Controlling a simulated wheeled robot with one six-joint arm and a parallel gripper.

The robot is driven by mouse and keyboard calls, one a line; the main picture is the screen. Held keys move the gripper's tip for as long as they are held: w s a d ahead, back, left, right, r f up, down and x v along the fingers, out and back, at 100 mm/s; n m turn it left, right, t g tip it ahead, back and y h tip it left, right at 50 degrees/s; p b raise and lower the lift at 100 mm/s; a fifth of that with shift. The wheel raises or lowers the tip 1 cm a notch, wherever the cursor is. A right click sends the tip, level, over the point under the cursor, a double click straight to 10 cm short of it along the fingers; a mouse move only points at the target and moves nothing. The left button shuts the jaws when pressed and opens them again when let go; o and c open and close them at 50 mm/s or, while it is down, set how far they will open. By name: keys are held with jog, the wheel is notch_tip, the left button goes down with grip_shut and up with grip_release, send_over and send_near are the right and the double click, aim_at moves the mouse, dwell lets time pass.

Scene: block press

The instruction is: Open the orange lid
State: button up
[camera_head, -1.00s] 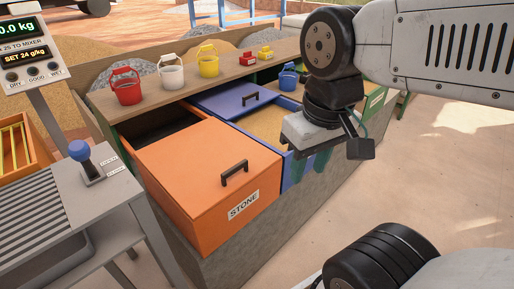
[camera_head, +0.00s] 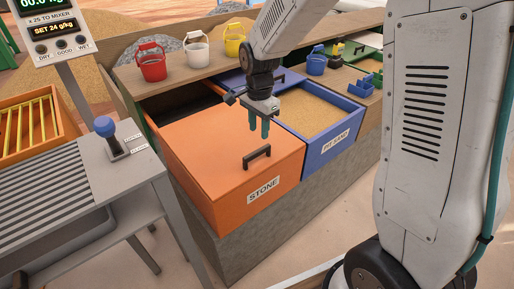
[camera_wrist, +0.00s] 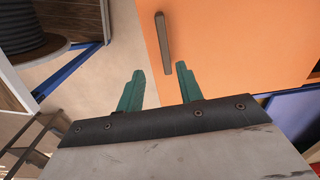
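The orange lid (camera_head: 232,142) lies on the orange bin labelled STONE (camera_head: 262,188), with a dark gap showing at its back. Its black handle (camera_head: 257,155) stands near the lid's front edge. My gripper (camera_head: 259,129) hangs above the lid, behind the handle, pointing down. In the wrist view my gripper (camera_wrist: 158,85) has its two green fingers apart with nothing between them. The wrist view shows the handle (camera_wrist: 162,42) beyond the fingertips on the orange lid (camera_wrist: 225,45), apart from them.
The blue bin of sand (camera_head: 312,115) with its blue lid slid back adjoins on the right. Red (camera_head: 151,66), white (camera_head: 196,55) and yellow buckets stand on the shelf behind. A lever table (camera_head: 85,190) stands at left.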

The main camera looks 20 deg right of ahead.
aim_at(257, 151)
jog(key=shift+w+a+f+m, duration=0.15)
jog(key=shift+w+f, duration=0.1)
jog(key=shift+f, duration=0.25)
jog(key=shift+w+d+f+m, duration=0.1)
jog(key=shift+w+f+m, duration=0.1)
jog(key=shift+f, duration=0.3)
notch_tip(257, 151, down, 7)
jog(key=shift+f, duration=0.1)
grip_shut()
